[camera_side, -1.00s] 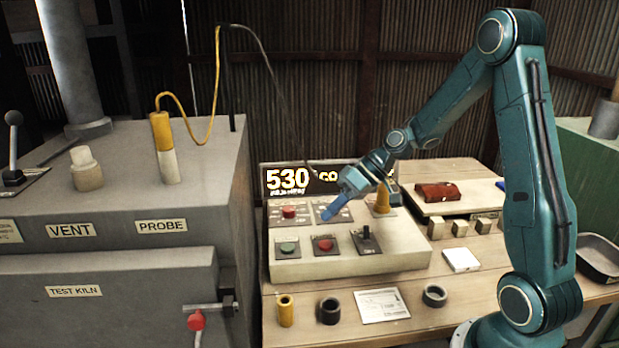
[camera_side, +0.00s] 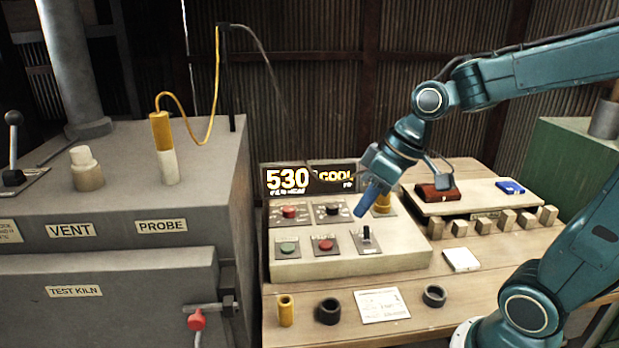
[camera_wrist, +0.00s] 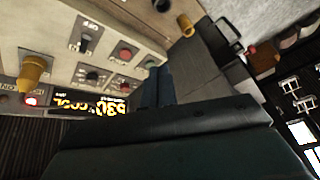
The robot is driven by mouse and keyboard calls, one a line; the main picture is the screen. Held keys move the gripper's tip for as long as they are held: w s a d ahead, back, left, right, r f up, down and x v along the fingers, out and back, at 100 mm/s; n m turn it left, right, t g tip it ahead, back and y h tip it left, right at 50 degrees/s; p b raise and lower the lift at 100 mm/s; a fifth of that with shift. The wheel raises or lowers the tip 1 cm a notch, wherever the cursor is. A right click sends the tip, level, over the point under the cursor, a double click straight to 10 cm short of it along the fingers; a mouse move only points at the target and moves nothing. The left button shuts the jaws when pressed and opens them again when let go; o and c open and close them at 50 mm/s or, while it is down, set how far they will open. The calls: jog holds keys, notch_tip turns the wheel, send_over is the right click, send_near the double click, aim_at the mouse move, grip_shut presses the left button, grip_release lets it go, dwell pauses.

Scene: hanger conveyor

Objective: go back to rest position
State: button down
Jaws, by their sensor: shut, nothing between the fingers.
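My gripper (camera_side: 367,204) is shut and empty. In the side view it hangs tilted above the control panel (camera_side: 400,256), with its blue fingers pointing down and left, near the yellow knob (camera_side: 383,202). In the wrist view the dark fingers (camera_wrist: 160,78) lie together, with the panel (camera_wrist: 62,57) to their left. The panel carries red buttons (camera_side: 289,212), a green button (camera_side: 288,247), a black knob (camera_side: 333,209) and a toggle switch (camera_side: 366,236). The display (camera_side: 310,178) behind it reads 530 and a word like COOL.
The grey kiln (camera_side: 110,225) stands left, with a yellow probe (camera_side: 163,147) and cable. Right are a board (camera_side: 470,205) with a red-brown case (camera_side: 438,193) and a blue item (camera_side: 510,187), and several small blocks (camera_side: 508,220). Rings (camera_side: 328,311) and a paper (camera_side: 382,305) lie in front.

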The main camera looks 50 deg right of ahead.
jog(key=s+r+m+t+h, duration=0.1)
jog(key=s+r+h, duration=0.1)
jog(key=s, duration=0.8)
jog(key=shift+s+r+m, duration=0.3)
jog(key=shift+s+r, duration=0.1)
jog(key=shift+r, duration=0.15)
dwell(0.4)
